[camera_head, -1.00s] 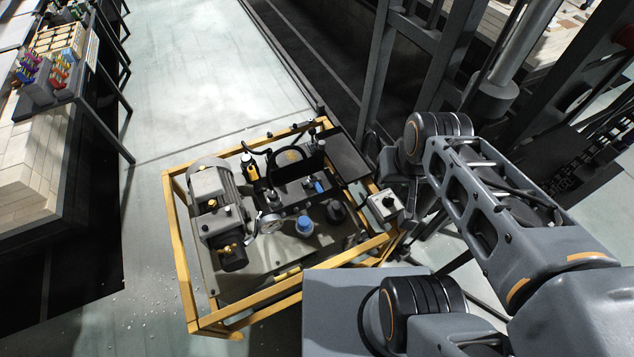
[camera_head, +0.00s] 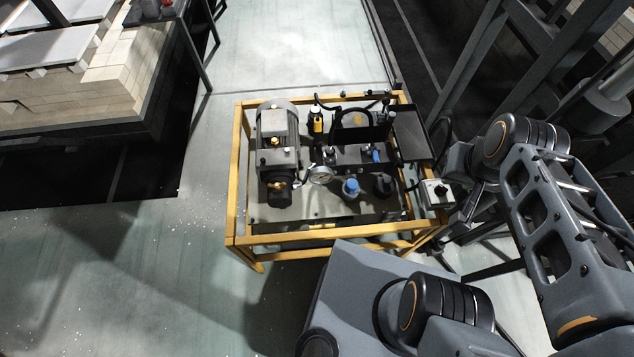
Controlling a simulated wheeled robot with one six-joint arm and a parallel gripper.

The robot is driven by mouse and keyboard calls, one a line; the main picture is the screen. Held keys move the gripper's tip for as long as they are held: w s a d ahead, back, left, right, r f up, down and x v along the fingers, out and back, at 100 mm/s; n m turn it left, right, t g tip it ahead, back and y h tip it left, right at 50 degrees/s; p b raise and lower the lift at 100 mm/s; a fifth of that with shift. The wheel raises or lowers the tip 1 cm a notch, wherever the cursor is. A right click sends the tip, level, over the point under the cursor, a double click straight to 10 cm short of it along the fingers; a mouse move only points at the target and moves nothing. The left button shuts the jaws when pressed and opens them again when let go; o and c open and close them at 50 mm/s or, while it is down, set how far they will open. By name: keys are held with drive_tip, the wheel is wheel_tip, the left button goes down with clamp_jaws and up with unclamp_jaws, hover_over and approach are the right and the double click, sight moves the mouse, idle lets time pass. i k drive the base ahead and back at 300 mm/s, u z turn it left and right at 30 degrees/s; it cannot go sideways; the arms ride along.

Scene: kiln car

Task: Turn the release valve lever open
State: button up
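The hydraulic power unit stands in a yellow frame (camera_head: 239,190) on the floor near the picture's middle. On it are a grey motor (camera_head: 278,125), a round gauge (camera_head: 320,175), a blue cap (camera_head: 351,187) and a black cap (camera_head: 384,184). A small upright yellow part (camera_head: 317,123) and a small blue part (camera_head: 376,156) sit by the valve block. I cannot tell which part is the release valve lever or how it is turned. My arm is right of the unit, its far end beside the frame's right side. My gripper's fingers cannot be made out there.
A grey switch box (camera_head: 437,193) is on the frame's right corner, close to my arm. Dark steel posts (camera_head: 480,60) stand at the right. A brick-lined kiln car (camera_head: 110,95) is at upper left. The floor (camera_head: 130,270) left of the unit is clear.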

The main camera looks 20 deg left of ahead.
sight(374, 153)
drive_tip(key=u, duration=0.65)
drive_tip(key=i, duration=0.35)
drive_tip(key=z, duration=0.25)
